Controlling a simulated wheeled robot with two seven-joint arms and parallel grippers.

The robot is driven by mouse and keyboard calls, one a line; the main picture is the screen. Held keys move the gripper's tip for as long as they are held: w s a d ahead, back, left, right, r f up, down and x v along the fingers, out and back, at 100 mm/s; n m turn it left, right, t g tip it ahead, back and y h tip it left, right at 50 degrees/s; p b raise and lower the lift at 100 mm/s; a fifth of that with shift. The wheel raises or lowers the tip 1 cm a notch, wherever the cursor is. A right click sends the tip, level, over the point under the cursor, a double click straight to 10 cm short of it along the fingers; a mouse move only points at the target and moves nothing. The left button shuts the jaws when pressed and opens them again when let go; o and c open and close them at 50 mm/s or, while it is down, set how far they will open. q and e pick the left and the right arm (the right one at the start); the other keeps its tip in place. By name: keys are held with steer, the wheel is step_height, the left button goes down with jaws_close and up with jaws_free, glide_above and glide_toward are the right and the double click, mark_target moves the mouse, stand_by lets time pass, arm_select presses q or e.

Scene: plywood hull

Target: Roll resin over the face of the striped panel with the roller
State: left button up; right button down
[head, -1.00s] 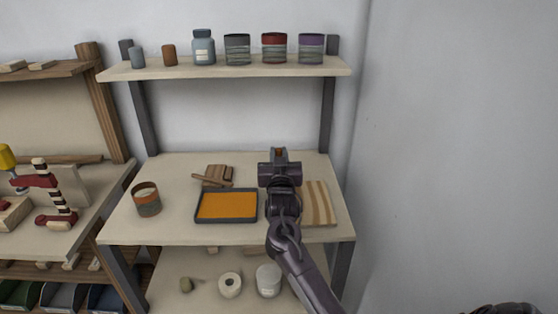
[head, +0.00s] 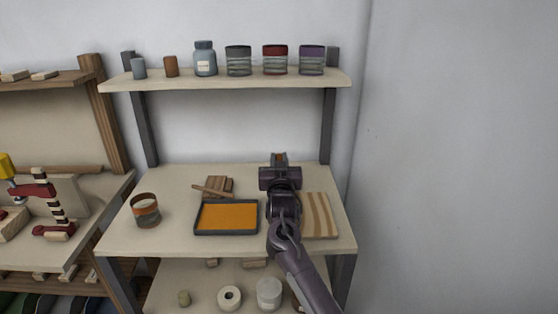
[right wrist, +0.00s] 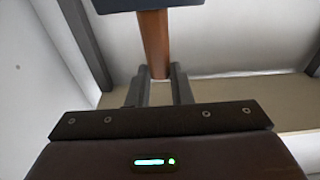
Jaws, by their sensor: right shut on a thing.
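The striped panel (head: 321,215) lies flat on the right of the bench, its left part hidden behind my right arm. The tray of orange resin (head: 227,217) lies left of the arm. My right gripper (head: 280,160) is above the bench between tray and panel, apart from the panel as far as I can tell. In the right wrist view the right gripper (right wrist: 159,74) is shut on the brown handle of the roller (right wrist: 154,38). A dark part at the handle's far end is cut off by the frame. My left gripper is out of view.
A tin (head: 146,210) stands left of the tray. A wooden block with a stick (head: 217,186) lies behind it. A shelf (head: 190,82) with several jars hangs above the back. A plain wall (head: 450,160) is on the right.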

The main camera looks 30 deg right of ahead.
steer(key=shift+r+p+v, duration=0.95)
steer(key=shift+p+v, duration=2.5)
steer(key=shift+v, duration=3.55)
steer(key=shift+f+b+x, duration=0.25)
steer(key=shift+b+x, duration=0.4)
steer(key=shift+x, duration=1.25)
steer(key=shift+f+b+x, duration=0.3)
steer(key=shift+b+x, duration=0.3)
steer(key=shift+x, duration=1.35)
steer(key=shift+f+b+x, duration=0.25)
steer(key=shift+b+x, duration=0.4)
steer(key=shift+x, duration=1.25)
steer(key=shift+f+b+x, duration=0.2)
steer(key=shift+b+x, duration=0.6)
steer(key=shift+x, duration=0.8)
steer(key=shift+r, duration=0.1)
step_height(320, 180, up, 6)
steer(key=p, duration=0.5)
